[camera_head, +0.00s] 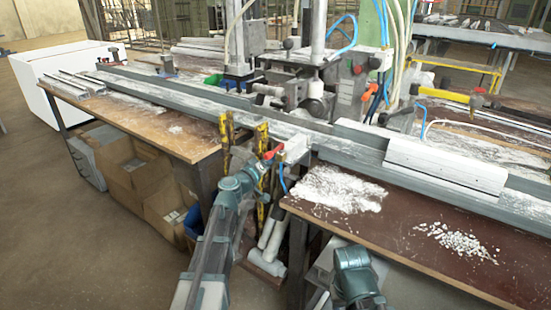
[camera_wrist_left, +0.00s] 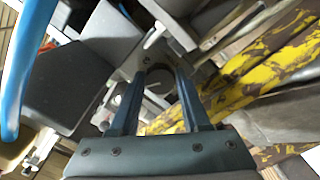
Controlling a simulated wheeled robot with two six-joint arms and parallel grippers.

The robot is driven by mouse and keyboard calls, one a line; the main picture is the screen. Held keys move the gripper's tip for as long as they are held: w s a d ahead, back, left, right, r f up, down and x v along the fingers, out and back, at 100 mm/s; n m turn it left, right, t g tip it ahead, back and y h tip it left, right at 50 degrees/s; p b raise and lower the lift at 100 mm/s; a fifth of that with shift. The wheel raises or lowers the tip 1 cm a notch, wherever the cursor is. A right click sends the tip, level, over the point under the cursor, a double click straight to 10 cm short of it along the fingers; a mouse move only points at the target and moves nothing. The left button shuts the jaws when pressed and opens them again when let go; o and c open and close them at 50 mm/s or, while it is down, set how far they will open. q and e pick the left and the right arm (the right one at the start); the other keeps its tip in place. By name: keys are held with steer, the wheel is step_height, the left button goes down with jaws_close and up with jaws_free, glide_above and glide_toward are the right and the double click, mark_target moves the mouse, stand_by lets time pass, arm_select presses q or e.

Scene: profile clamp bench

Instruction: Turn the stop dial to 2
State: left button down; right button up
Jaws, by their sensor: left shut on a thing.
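My left gripper (camera_head: 267,163) reaches up to the front of the bench, in the gap between the two worktops. It is at a small fitting with a red handle (camera_head: 273,151) beside a grey block (camera_head: 297,149). In the left wrist view, my left gripper (camera_wrist_left: 158,72) has its two dark fingers on either side of a small grey round part (camera_wrist_left: 155,68), which seems to be the stop dial. The fingers hide most of it, and no numbers or pointer can be read. Part of my right arm shows at the bottom of the head view; its gripper is out of view.
Yellow-and-black posts (camera_head: 226,133) stand close to my left gripper, and one (camera_wrist_left: 270,70) also shows beside it. A blue hose (camera_wrist_left: 20,65) hangs at the left. A long grey rail (camera_head: 345,150) and white profile (camera_head: 446,165) run behind. White chips (camera_head: 458,240) lie on the right worktop.

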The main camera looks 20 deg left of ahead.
arm_select(q)
steer(key=shift+s, duration=0.15)
steer(key=c, duration=0.7)
jaws_free()
steer(key=shift+o, duration=0.2)
steer(key=v, duration=1.3)
steer(key=shift+s, duration=0.35)
steer(key=shift+a, duration=0.15)
